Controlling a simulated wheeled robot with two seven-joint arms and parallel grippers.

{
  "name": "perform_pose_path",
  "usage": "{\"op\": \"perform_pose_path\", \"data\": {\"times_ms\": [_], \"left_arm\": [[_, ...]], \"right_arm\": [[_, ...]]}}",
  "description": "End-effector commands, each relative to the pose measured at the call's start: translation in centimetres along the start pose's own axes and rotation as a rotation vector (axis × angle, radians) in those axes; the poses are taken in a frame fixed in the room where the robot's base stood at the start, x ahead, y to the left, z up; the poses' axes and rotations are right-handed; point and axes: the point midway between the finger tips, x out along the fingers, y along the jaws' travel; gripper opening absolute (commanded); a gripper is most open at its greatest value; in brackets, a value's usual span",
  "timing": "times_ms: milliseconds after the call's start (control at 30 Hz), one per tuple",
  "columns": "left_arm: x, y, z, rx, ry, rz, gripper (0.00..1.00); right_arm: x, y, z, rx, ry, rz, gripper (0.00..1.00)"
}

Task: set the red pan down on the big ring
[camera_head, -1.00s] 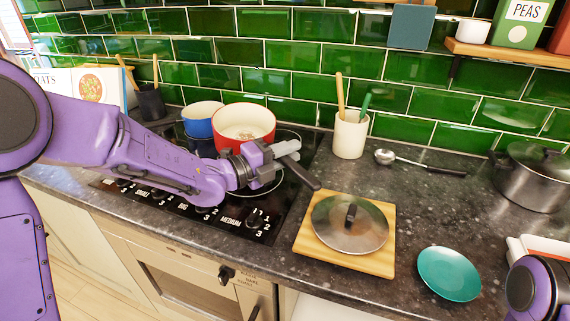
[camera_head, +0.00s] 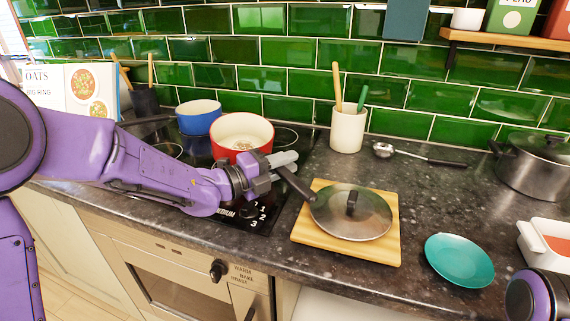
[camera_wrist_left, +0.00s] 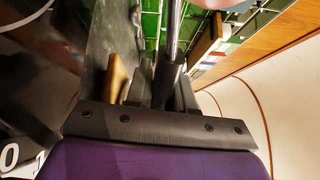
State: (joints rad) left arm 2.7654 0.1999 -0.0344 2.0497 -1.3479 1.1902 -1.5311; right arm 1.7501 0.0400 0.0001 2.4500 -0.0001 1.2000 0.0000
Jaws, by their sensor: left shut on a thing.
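The red pan (camera_head: 242,133), cream inside with small pale bits in it, is over the right part of the black hob in the head view. My left gripper (camera_head: 288,160) is shut on its dark handle (camera_head: 297,184), which points down and right. The handle also shows between the fingers in the left wrist view (camera_wrist_left: 170,82), with a sliver of red pan at the top edge. I cannot tell whether the pan touches the hob. The front right ring is hidden behind my left arm and the pan. My right gripper is out of view.
A blue pot (camera_head: 199,118) stands close left of the red pan. A steel lid (camera_head: 350,222) lies on a wooden board (camera_head: 392,250) right of the hob, near the handle's end. A utensil crock (camera_head: 347,132) stands behind. A teal plate (camera_head: 459,261) lies farther right.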

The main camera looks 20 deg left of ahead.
Motion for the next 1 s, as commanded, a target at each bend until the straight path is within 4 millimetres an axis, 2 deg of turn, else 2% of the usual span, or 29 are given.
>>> {"op": "perform_pose_path", "data": {"times_ms": [467, 500, 567, 967, 1000], "left_arm": [[0.02, 0.39, -0.04, 0.004, 0.0, -0.002, 0.0], [0.02, 0.33, -0.04, 0.003, 0.0, -0.002, 0.32], [0.01, 0.35, -0.05, 0.003, 0.0, -0.001, 0.52], [-0.03, 0.63, -0.13, -0.002, 0.001, 0.004, 0.52], [-0.03, 0.64, -0.14, -0.002, 0.001, 0.004, 0.46]], "right_arm": [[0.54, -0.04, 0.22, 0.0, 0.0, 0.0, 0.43], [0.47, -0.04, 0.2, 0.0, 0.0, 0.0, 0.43], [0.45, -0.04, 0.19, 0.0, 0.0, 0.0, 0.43], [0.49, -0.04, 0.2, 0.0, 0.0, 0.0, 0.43], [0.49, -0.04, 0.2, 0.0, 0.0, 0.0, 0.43]]}}
